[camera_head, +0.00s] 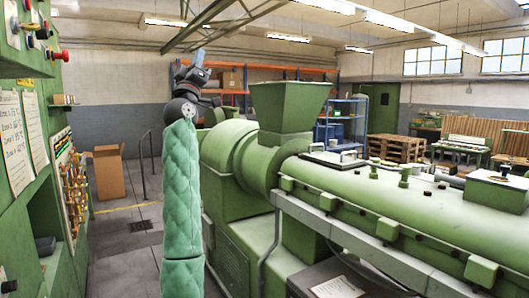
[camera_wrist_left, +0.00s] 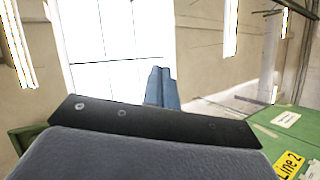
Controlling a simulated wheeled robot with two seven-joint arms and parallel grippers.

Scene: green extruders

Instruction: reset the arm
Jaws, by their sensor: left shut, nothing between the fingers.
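My left arm (camera_head: 181,190), in a green padded sleeve, stands upright left of centre in the head view. Its left gripper (camera_head: 199,57) is at the top, raised and pointing upward, small and dark. In the left wrist view the two blue-grey fingers of the left gripper (camera_wrist_left: 161,86) are together, with nothing between them. The gripper is clear of the objects around it. My right arm and gripper are not in view.
A green control panel (camera_head: 30,110) with knobs and a red button stands close on the left. A large green extruder (camera_head: 400,205) with a hopper (camera_head: 290,103) fills the right. A cardboard box (camera_head: 109,174) stands on the floor.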

